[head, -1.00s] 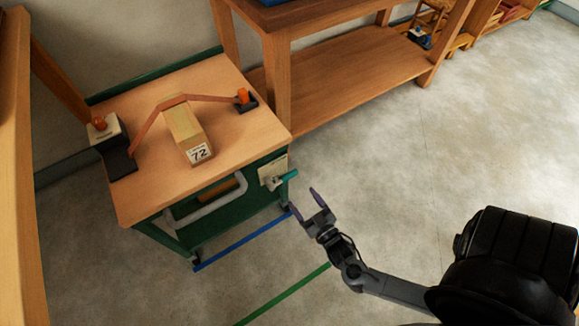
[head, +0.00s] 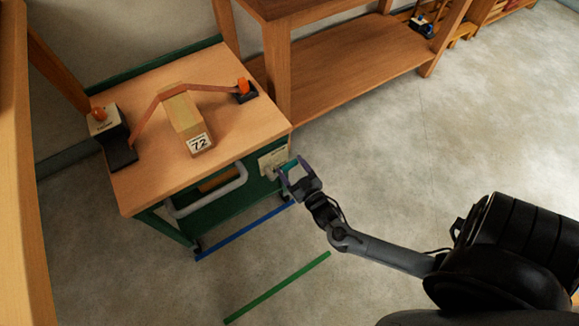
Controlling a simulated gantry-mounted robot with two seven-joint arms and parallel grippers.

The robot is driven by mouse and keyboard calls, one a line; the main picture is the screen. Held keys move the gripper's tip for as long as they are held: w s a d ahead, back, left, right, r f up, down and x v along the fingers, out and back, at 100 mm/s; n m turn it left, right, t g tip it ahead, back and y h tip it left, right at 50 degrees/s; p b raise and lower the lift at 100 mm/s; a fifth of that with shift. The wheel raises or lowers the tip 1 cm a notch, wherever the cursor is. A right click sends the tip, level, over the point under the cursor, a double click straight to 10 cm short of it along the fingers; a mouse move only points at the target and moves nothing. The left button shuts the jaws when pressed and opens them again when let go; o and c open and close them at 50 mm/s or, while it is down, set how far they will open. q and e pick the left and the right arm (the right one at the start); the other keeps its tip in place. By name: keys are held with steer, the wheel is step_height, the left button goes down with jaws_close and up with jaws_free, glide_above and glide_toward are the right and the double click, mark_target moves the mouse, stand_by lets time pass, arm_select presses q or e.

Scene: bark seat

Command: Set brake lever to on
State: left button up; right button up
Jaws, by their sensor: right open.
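The brake lever (head: 285,167) is a small green handle on a pale plate (head: 268,161) at the right end of the green cart's front. My right gripper (head: 290,170) is open, with its purple-tipped fingers at the lever, one on each side of it as seen from here. I cannot tell whether the fingers touch the lever. The fingers partly cover the lever and its pivot. The cart (head: 240,200) has a wooden top (head: 240,122) and a grey handle bar on its front. My left gripper is out of view.
On the cart top lie a wooden block labelled 72 (head: 187,120), a strap over it, and dark holders with orange knobs. A wooden shelf bench (head: 350,85) stands behind. Blue and green tape lines (head: 278,287) mark the floor. The floor at right is clear.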

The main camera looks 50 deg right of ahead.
steer(key=shift+x, duration=0.9)
